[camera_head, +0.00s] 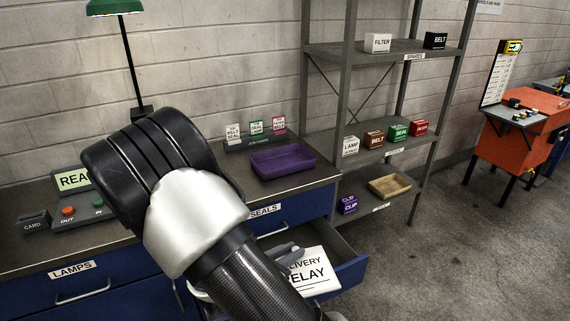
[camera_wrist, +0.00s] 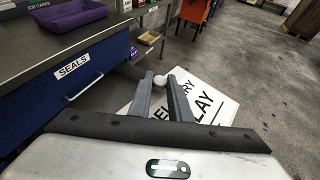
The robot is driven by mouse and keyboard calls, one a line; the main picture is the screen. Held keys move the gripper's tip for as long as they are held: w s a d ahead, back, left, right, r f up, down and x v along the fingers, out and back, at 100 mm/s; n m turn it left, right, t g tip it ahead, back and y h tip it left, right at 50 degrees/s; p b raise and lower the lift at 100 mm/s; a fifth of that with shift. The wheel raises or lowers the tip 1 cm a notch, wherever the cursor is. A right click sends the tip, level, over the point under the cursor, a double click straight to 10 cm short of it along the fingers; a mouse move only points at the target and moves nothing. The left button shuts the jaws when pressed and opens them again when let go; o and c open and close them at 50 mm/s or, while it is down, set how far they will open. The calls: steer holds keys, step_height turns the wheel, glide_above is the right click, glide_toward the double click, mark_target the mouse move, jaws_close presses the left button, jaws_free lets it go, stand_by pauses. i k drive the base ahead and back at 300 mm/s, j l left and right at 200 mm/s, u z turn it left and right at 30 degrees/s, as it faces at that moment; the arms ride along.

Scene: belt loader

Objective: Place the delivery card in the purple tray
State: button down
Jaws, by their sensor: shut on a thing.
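The delivery card (camera_head: 312,273) is a white square panel with black lettering; "ELAY" and part of "DELIVERY" show. My gripper (camera_head: 290,252) is shut on it, and my arm hides part of the card in the head view. In the wrist view, my fingers (camera_wrist: 163,84) close at a small pale round piece, with the card (camera_wrist: 205,98) spreading tilted around and beyond them. The card is in front of the cabinet, over or at an open drawer (camera_head: 350,272). The purple tray (camera_head: 283,163) is empty on the workbench; part of it shows in the wrist view (camera_wrist: 68,17).
A metal shelf (camera_head: 385,140) with boxes and a tan tray (camera_head: 390,186) stands at right.

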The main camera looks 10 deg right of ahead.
mark_target(289, 163)
steer(key=i+l+u, duration=0.1)
steer(key=l, duration=0.2)
steer(key=i+l+u, duration=0.1)
steer(key=l, duration=0.2)
steer(key=i+l+u, duration=0.1)
steer(key=l, duration=0.25)
steer(key=i+l+u, duration=0.1)
steer(key=i+l, duration=0.45)
steer(key=l, duration=0.15)
steer(key=j+u, duration=0.05)
